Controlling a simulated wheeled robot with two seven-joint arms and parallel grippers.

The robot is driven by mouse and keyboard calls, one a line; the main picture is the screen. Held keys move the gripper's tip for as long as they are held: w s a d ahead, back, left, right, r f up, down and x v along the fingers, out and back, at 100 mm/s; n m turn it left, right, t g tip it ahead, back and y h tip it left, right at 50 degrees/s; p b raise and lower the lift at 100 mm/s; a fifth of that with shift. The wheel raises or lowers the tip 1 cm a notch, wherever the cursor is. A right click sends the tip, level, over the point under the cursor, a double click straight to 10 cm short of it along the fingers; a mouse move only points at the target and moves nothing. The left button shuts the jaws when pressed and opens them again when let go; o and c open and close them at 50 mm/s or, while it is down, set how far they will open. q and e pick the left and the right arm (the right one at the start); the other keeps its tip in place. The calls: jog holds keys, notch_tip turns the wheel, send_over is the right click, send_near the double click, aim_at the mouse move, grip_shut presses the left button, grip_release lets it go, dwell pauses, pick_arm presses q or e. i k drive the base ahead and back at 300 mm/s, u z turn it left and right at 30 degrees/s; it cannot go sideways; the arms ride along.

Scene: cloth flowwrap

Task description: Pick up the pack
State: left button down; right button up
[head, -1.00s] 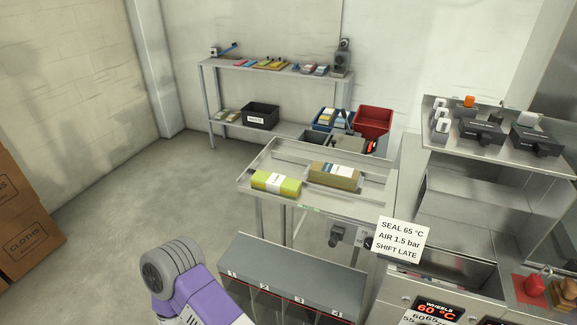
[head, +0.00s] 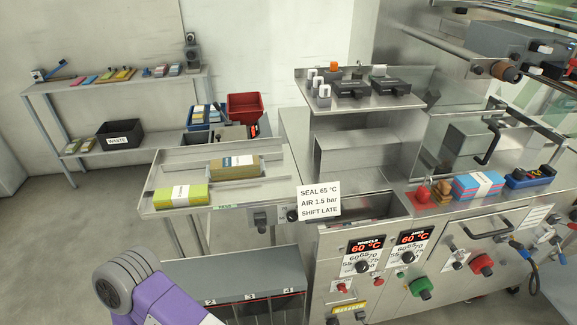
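Several packs are in the head view, and I cannot tell which one the task means. A yellow-green pack with a white band (head: 181,196) lies on the steel tray table (head: 152,207) near its front left. A brown pack with a white label (head: 235,166) lies behind it and to the right on the same table. A blue and pink pack with a white band (head: 478,186) lies on the machine's worktop at the right. Neither of my grippers is in view; only a purple and grey link of my arm shows at the bottom left.
A slotted grey rack with numbered bays (head: 235,267) stands in front of the tray table. A sign card (head: 319,201) stands at the table's right end.

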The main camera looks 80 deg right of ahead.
aim_at(250, 165)
jog(key=z, duration=2.1)
